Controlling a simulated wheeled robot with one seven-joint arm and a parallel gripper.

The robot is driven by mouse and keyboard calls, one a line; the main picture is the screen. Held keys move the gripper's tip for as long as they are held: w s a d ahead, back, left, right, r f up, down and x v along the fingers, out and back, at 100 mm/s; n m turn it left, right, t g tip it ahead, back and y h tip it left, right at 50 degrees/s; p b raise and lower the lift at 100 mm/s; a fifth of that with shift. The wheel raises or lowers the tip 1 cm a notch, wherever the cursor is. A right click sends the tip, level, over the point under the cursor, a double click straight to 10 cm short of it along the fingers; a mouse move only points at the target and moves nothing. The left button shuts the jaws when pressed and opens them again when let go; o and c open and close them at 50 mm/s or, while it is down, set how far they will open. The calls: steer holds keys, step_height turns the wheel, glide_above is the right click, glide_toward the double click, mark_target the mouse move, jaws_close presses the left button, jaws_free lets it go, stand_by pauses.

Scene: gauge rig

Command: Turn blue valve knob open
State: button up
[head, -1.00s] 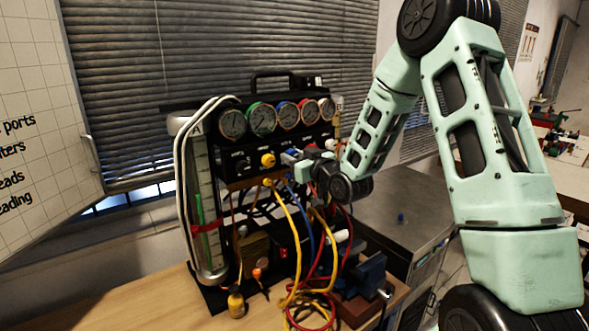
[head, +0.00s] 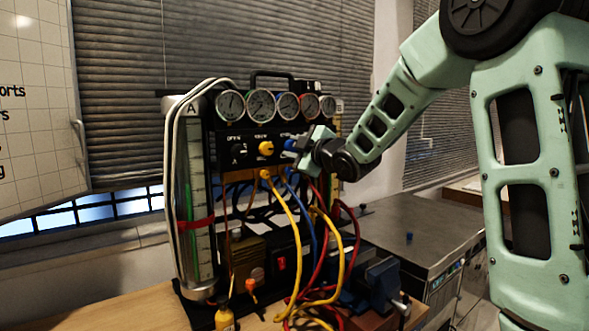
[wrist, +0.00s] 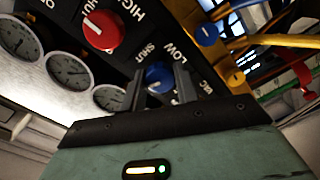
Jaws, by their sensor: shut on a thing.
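The blue valve knob (head: 290,145) is on the black front panel, just right of the yellow knob (head: 266,148). My gripper (head: 297,146) reaches it from the right and covers part of it in the head view. In the wrist view the blue knob (wrist: 159,77) sits between the two dark fingers of my gripper (wrist: 160,82), which are shut on it. The panel lettering beside it reads LOW and SHUT. The knob's pointer mark is hard to make out.
A red knob (wrist: 103,31) is on the same panel. A row of round gauges (head: 288,105) stands above. Yellow, blue and red hoses (head: 313,235) hang below. A glass tube column (head: 196,205) stands at left. The metal cabinet top (head: 410,235) at right is mostly clear.

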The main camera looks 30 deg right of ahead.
steer(key=n+b, duration=0.4)
steer(key=b, duration=0.1)
steer(key=shift+f+b, duration=0.1)
steer(key=shift+b, duration=0.3)
steer(key=shift+n, duration=0.3)
steer(key=o, duration=1)
steer(key=shift+c, duration=0.2)
